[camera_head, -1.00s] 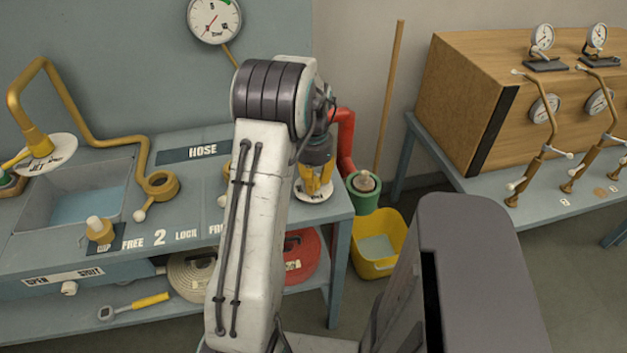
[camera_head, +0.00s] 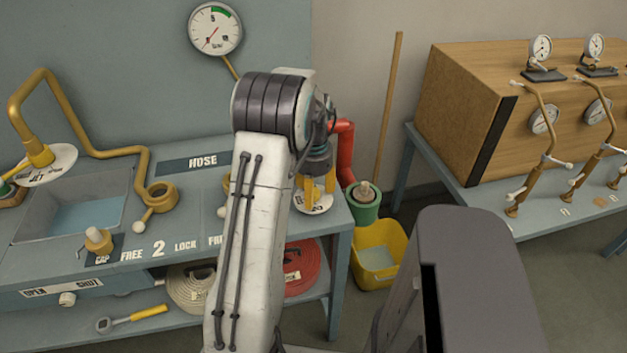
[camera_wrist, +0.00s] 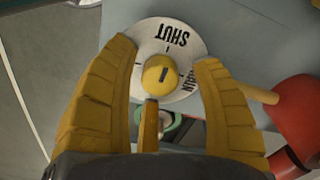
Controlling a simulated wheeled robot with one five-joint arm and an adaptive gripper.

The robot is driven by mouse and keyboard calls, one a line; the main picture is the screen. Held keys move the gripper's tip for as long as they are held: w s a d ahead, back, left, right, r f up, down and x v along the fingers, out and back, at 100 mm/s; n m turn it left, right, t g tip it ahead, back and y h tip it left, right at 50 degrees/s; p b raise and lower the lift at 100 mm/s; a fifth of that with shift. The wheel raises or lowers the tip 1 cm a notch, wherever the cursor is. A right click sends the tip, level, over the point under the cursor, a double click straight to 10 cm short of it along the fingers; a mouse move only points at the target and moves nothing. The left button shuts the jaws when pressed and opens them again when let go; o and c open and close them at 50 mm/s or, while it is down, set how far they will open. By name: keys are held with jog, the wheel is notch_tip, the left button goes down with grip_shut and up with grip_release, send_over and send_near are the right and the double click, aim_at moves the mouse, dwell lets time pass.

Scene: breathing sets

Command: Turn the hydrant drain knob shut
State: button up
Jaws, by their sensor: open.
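The yellow drain knob (camera_wrist: 161,75) sits at the centre of a round white plate (camera_wrist: 146,43) in the wrist view. The plate reads SHUT along its upper part, and a partly hidden word ending in "AIN" is at the right. A dark line marks the knob's top. In the head view my gripper (camera_head: 317,188) is over the plate (camera_head: 315,206) at the bench's right end; the knob is hidden there.
A red pipe (camera_wrist: 300,115) stands close right of the plate; it also shows in the head view (camera_head: 345,150). A yellow bucket (camera_head: 392,275) and green container (camera_head: 366,213) stand beside the bench. The sink (camera_head: 75,230) and yellow pipes are at left.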

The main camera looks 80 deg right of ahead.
notch_tip(320, 180, up, 12)
jog(key=shift+f, duration=0.15)
dwell(0.4)
dwell(0.7)
jog(key=f+n, duration=0.2)
jog(key=a+f+n, duration=0.1)
jog(key=f+n, duration=0.1)
jog(key=shift+a+f, duration=0.1)
jog(key=shift+f, duration=0.2)
jog(key=w+a+n, duration=0.5)
jog(key=w+a, duration=0.2)
jog(key=a, duration=0.6)
jog(key=w+a+n, duration=0.5)
jog(key=w+a, duration=0.3)
jog(key=a, duration=0.4)
jog(key=w+a+r+n+t, duration=0.1)
jog(key=w+a+r+n, duration=0.1)
jog(key=a+n, duration=0.3)
jog(key=w+a+r+n+t, duration=0.2)
jog(key=a+n, duration=0.4)
jog(key=a, duration=0.8)
notch_tip(320, 180, up, 2)
jog(key=shift+w+r, duration=0.15)
jog(key=shift+w, duration=0.6)
